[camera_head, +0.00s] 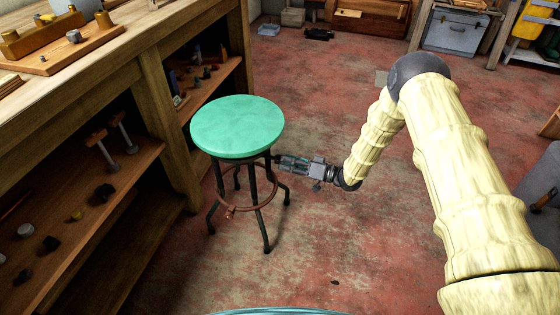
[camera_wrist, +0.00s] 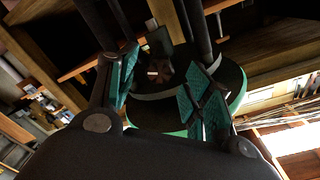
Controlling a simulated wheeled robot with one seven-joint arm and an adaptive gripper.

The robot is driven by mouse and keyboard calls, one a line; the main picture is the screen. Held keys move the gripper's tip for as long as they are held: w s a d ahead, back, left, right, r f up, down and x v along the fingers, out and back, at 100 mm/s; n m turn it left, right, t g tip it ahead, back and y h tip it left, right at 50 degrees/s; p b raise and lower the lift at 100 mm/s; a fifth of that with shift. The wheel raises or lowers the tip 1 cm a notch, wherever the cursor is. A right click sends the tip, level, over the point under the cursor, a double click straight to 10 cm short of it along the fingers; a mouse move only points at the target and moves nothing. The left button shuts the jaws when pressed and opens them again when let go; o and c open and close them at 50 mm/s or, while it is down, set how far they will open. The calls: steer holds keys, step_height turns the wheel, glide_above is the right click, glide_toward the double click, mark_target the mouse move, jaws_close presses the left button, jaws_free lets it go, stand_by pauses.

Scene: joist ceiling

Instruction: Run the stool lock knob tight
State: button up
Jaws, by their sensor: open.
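The stool has a round green seat (camera_head: 238,126), dark splayed legs and a brown foot ring (camera_head: 256,208). It stands upright on the floor left of my gripper (camera_head: 281,161). My gripper is just below seat height, pointing left at the dark structure under the seat, with no visible hold. In the wrist view my gripper (camera_wrist: 165,85) has its teal-padded fingers apart, with the dark seat underside and green rim (camera_wrist: 241,92) beyond. A small dark part with a pale reddish face (camera_wrist: 157,72) shows between the fingers; it may be the lock knob, but its shape is unclear.
A wooden workbench with shelves (camera_head: 150,90) stands close behind and left of the stool, holding small hardware. A grey chest (camera_head: 455,32) stands at the back right.

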steer(key=v, duration=0.8)
steer(key=shift+a, duration=0.1)
steer(key=s+d+f+m+t+h, duration=0.25)
steer(key=s+f+m+h, duration=0.25)
steer(key=s+f+h, duration=0.7)
steer(key=s+d+f+m+g+h, duration=0.15)
steer(key=s+d+g, duration=0.3)
steer(key=s, duration=1.35)
steer(key=s+d+g+h, duration=0.3)
steer(key=s+d+g, duration=0.15)
steer(key=s, duration=1.25)
step_height(320, 180, up, 23)
steer(key=p, duration=2.3)
steer(key=shift+r, duration=0.25)
steer(key=shift+s+d+h, duration=0.1)
steer(key=shift+s+h, duration=0.05)
steer(key=shift+h, duration=0.1)
